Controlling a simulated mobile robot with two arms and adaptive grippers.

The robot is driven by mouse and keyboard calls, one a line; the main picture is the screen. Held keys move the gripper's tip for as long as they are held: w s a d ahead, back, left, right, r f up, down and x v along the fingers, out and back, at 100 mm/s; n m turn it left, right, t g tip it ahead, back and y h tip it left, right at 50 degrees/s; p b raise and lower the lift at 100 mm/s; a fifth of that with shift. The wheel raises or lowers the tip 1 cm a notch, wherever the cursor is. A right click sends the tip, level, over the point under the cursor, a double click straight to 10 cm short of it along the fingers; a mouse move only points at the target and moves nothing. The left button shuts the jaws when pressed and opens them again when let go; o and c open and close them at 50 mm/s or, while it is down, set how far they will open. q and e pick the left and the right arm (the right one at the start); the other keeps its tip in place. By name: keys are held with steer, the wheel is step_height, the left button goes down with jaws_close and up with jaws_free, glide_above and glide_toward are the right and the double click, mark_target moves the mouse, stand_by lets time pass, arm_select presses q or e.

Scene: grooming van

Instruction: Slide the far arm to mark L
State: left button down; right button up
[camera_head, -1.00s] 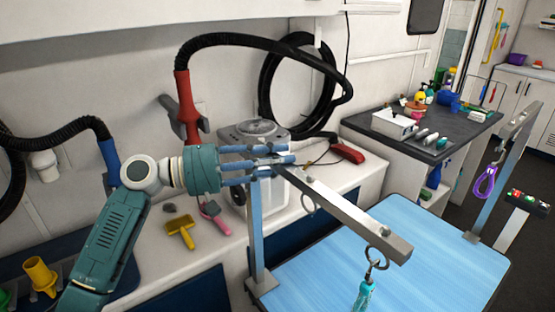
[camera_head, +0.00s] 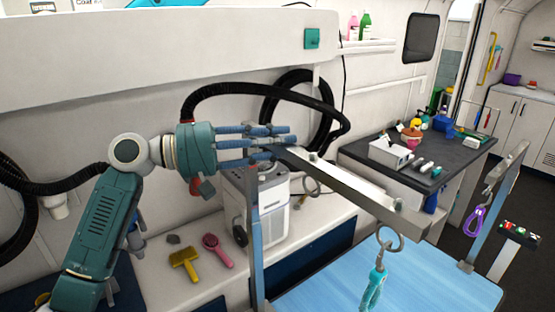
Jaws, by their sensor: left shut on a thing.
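A grey metal grooming arm (camera_head: 360,186) reaches from the top of a blue post (camera_head: 257,255) out over the blue table (camera_head: 410,280). A ring and a teal loop (camera_head: 372,290) hang from its near right end. My left gripper (camera_head: 284,142) is shut at the arm's left end, by the post top; its fingers partly hide the joint there. A second arm (camera_head: 508,165) with a purple loop (camera_head: 478,222) stands on a post at the table's right side. I cannot read a mark L on either post. My right gripper is not in view.
A white-grey machine (camera_head: 262,205) stands on the counter behind the post, with a yellow brush (camera_head: 185,264) and a pink brush (camera_head: 217,250) beside it. A black hose (camera_head: 240,90) loops behind my gripper. A dark worktop (camera_head: 445,150) holds several items.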

arm_select(q)
step_height(320, 180, up, 7)
steer(key=p, duration=0.2)
steer(key=shift+r+p, duration=0.15)
steer(key=shift+p, duration=0.15)
steer(key=shift+a+r, duration=0.1)
steer(key=shift+r, duration=0.25)
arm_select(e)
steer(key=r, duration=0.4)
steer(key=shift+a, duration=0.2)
arm_select(q)
steer(key=c, duration=1.3)
jaws_free()
steer(key=shift+f, duration=0.15)
steer(key=shift+f, duration=0.1)
steer(key=shift+a, duration=0.25)
steer(key=v, duration=1.1)
steer(key=shift+s+a, duration=0.2)
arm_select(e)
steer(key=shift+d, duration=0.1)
